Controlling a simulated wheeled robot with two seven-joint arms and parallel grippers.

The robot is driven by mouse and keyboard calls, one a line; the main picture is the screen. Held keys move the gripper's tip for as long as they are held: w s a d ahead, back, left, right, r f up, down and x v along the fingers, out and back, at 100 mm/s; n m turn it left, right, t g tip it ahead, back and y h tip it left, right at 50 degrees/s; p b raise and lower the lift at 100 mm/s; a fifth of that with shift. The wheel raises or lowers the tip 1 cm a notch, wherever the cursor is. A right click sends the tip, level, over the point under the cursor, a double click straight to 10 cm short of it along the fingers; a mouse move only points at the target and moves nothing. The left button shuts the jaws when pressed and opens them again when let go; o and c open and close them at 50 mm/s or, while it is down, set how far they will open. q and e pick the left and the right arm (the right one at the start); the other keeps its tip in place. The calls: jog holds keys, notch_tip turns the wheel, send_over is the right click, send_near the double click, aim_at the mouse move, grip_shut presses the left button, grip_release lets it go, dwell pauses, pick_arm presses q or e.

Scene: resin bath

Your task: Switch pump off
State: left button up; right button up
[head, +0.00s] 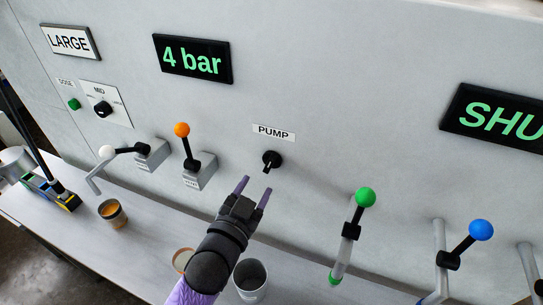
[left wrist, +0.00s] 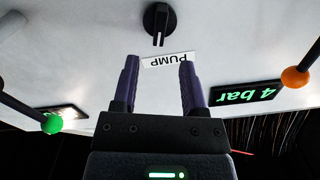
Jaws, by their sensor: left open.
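The pump switch is a black rotary knob (head: 271,161) on the grey panel, just below a white label reading PUMP (head: 273,132). In the left wrist view the knob (left wrist: 159,22) shows at the top centre, beyond the fingertips, with the PUMP label (left wrist: 168,60) upside down between the fingers. My left gripper (head: 254,187) is open and empty, with purple fingers, just below the knob and apart from it. It also shows in the left wrist view (left wrist: 157,65). My right gripper is not in view.
An orange-knobbed lever (head: 182,130) and a white-knobbed lever (head: 107,152) stand to the left. Green (head: 365,197) and blue (head: 481,230) levers stand to the right. A display reads 4 bar (head: 192,59). Cups (head: 250,278) stand on the shelf (head: 75,218). Panel around the knob is clear.

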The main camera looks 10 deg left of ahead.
aim_at(268, 167)
pick_arm(q)
jog(key=w, duration=0.3)
jog(key=w+d, duration=0.1)
jog(key=w, duration=0.3)
jog(key=shift+d, duration=0.2)
grip_shut()
